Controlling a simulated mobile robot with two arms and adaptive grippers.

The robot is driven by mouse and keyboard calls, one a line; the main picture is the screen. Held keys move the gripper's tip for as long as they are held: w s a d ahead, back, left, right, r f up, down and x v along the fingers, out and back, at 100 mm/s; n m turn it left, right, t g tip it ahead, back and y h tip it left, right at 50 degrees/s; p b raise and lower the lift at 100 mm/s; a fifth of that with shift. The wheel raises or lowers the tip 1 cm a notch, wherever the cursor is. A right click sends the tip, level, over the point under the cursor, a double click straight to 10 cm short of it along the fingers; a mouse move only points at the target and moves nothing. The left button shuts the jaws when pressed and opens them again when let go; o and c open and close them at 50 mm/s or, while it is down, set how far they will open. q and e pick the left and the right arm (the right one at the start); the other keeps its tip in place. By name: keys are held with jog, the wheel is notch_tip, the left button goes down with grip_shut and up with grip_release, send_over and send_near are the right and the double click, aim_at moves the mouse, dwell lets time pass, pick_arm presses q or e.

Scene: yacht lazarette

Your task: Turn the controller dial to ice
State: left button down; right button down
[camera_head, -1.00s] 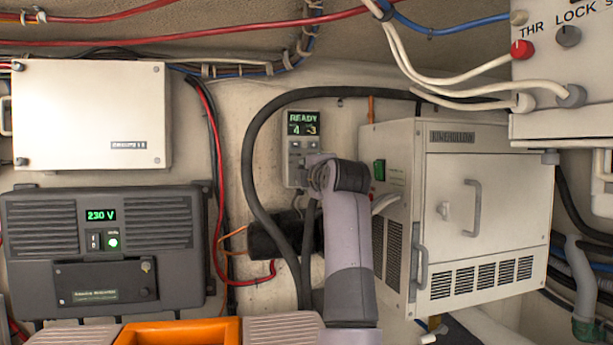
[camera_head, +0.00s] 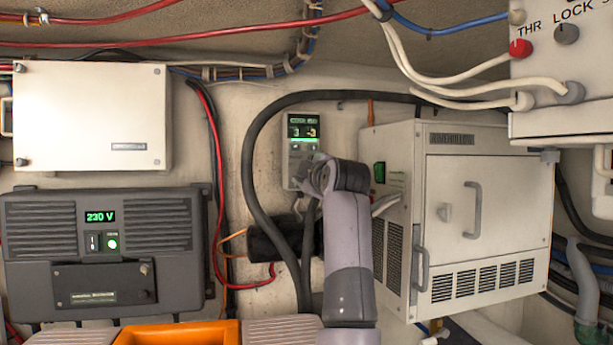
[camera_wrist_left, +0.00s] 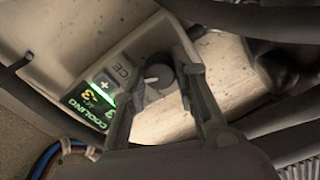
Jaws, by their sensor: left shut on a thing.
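The controller (camera_head: 301,128) is a pale box on the back wall with a green-lit display, and its lower part is hidden by my left arm in the head view. The wrist view shows the controller (camera_wrist_left: 112,62) tilted, with "COOLING" on its display (camera_wrist_left: 88,108), a plus button and an "ICE" label. My left gripper (camera_wrist_left: 163,84) is shut on the dark round dial (camera_wrist_left: 158,70), a finger on either side of it. The dial's pointer position is unclear. In the head view my left gripper's fingers are hidden behind its wrist. My right gripper is not in view.
A cream icemaker-like cabinet (camera_head: 480,210) stands close right of the controller. A black hose (camera_head: 250,150) loops around the controller's left side and above. A dark 230 V unit (camera_head: 105,250) and a white box (camera_head: 90,115) are on the left. Cables run overhead.

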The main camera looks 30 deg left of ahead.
pick_arm(q)
jog(key=shift+w+f, duration=0.1)
jog(key=shift+f, duration=0.15)
jog(key=c, duration=1.7)
grip_release()
jog(key=o, duration=0.4)
jog(key=shift+d+r, duration=0.1)
jog(key=shift+d, duration=0.05)
jog(key=v, duration=1.2)
